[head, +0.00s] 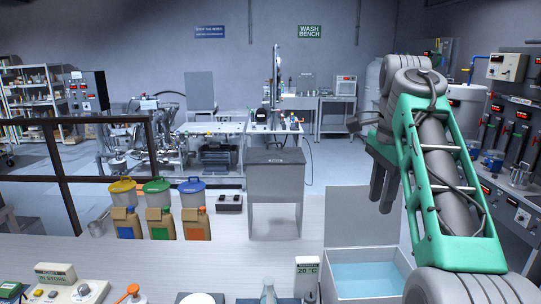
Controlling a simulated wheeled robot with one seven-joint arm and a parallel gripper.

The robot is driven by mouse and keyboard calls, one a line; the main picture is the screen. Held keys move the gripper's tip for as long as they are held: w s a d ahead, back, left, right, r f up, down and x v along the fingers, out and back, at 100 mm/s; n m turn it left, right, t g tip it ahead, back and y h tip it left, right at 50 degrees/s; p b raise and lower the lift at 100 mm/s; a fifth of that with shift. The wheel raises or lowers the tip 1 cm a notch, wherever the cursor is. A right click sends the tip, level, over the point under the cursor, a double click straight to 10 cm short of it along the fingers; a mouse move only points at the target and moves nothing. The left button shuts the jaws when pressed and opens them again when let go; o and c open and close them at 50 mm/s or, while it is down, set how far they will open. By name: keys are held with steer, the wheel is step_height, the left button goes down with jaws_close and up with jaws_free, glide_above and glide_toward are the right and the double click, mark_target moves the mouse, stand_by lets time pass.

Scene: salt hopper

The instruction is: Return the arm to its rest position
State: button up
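My arm rises from the lower right of the head view, with a green frame around its grey links. My gripper (382,185) hangs at the right of centre, fingers pointing down, above the back of a box with blue liquid. The two dark fingers overlap in this view, so their gap is hard to judge. I see nothing held between them.
The open grey box (345,215) with blue liquid stands below my gripper. A grey hopper stand (274,190) is at the bench's middle. Lidded buckets (191,192) and brown containers (195,223) stand left. A control panel (70,290) and a temperature display (306,270) sit in front.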

steer(key=s+a+f+n+t, duration=0.1)
steer(key=s+a+f+n, duration=0.1)
steer(key=s+f+n, duration=0.3)
steer(key=s+a+f+n+t, duration=0.1)
steer(key=s+a+f+n, duration=0.2)
steer(key=f, duration=0.9)
steer(key=s+a+f+n+t, duration=0.1)
steer(key=s+a+f+n, duration=0.1)
steer(key=s+f+n, duration=0.6)
steer(key=shift+a+f+t, duration=0.3)
steer(key=shift+a+f, duration=0.05)
